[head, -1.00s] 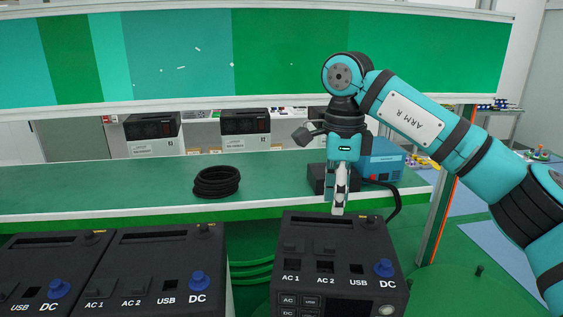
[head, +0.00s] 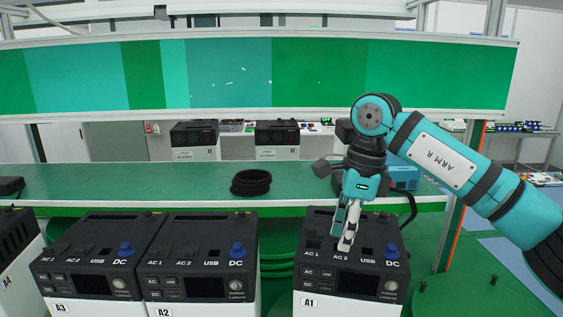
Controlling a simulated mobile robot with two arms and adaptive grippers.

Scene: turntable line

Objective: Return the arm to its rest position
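My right arm, labelled ARM R, comes in from the right. Its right gripper (head: 345,240) points down over the sloped top of the black power unit A1 (head: 325,299), around the AC 2 socket. The two pale fingers look close together, and nothing shows between them. Whether they touch each other or the unit cannot be told. Part of the unit's top is hidden behind the fingers. My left arm and gripper are not in view.
Units A2 (head: 185,310) and A3 (head: 75,310) stand side by side at left; A4 (head: 14,245) is cut off at the edge. Behind, a green bench (head: 130,182) holds a coiled black cable (head: 250,183) and a blue box (head: 404,175). A gap separates A2 from A1.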

